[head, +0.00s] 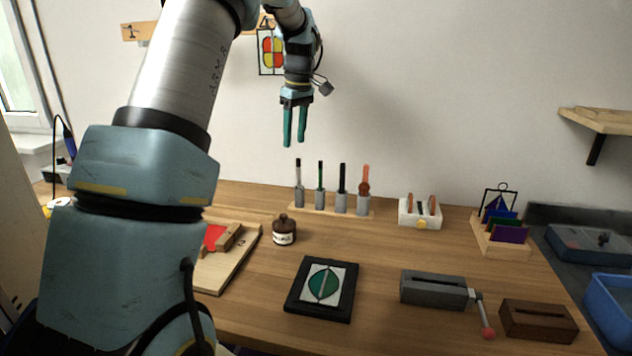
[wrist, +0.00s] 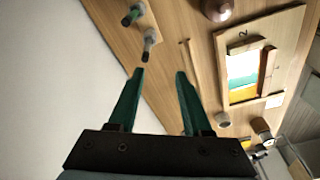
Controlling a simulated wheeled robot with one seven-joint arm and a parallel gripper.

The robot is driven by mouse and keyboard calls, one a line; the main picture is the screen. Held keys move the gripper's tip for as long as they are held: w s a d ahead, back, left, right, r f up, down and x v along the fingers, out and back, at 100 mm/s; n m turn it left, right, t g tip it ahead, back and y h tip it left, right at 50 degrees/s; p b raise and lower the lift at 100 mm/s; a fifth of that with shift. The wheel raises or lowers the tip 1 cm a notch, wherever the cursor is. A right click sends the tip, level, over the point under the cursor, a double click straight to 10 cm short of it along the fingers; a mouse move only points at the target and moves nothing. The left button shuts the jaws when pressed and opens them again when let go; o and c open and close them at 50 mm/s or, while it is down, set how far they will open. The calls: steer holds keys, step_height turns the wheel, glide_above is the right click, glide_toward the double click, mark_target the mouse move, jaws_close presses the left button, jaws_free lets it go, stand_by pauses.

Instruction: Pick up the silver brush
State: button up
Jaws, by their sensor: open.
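Several upright tools stand in grey cups on a wooden rack (head: 325,209) at the back of the table. My gripper (head: 294,143) is open and empty, pointing down above the rack's left end. In the wrist view my gripper (wrist: 160,72) has nothing between its fingers; two cups with dark-topped tools show beyond the left finger.
A brown bottle (head: 284,231) stands in front of the rack. A black-framed panel (head: 320,290), a grey block (head: 433,289) and a brown box (head: 537,321) are nearer. A white holder (head: 420,215) stands right of the rack. Bare tabletop separates these.

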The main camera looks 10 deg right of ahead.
mark_target(299, 159)
steer(key=shift+n, duration=0.5)
steer(key=shift+w+d+f+p, duration=0.2)
steer(key=shift+w+f+p, duration=0.3)
steer(key=shift+f, duration=1.15)
steer(key=shift+w+d+f+p, duration=0.3)
steer(key=shift+f+p, duration=0.4)
steer(key=shift+f, duration=0.9)
steer(key=shift+w+d+f+p, duration=0.15)
steer(key=shift+w+f+p, duration=0.35)
steer(key=shift+f, duration=1.15)
jaws_close()
